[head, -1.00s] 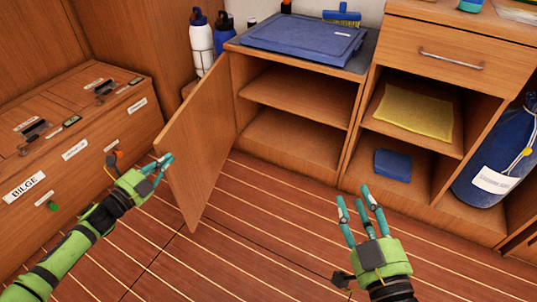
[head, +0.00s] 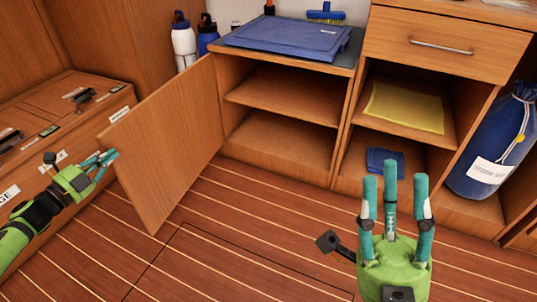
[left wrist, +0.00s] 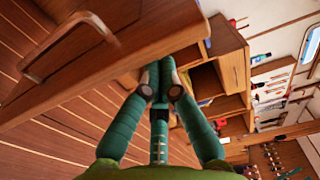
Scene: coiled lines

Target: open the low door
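The low door (head: 165,145) is a plain wooden panel hinged at the left of the cabinet. It stands swung well out, and the shelves behind it show. In the left wrist view the door (left wrist: 130,50) crosses the top, with an empty loop handle (left wrist: 70,45) on its outer face. My left gripper (head: 110,157) is at the door's free edge, its teal fingertips (left wrist: 158,80) drawn together against or just past the edge; the exact contact is unclear. It is not on the handle. My right gripper (head: 393,185) is open and empty over the floor, in front of the right-hand compartment.
The open cabinet holds two empty shelves (head: 285,90); a blue board (head: 290,37) lies on top. A yellow cloth (head: 405,106), folded blue cloth (head: 385,162) and blue bag (head: 492,150) are to the right. Labelled wooden lockers (head: 75,110) stand left of the door. The floor (head: 240,230) is clear.

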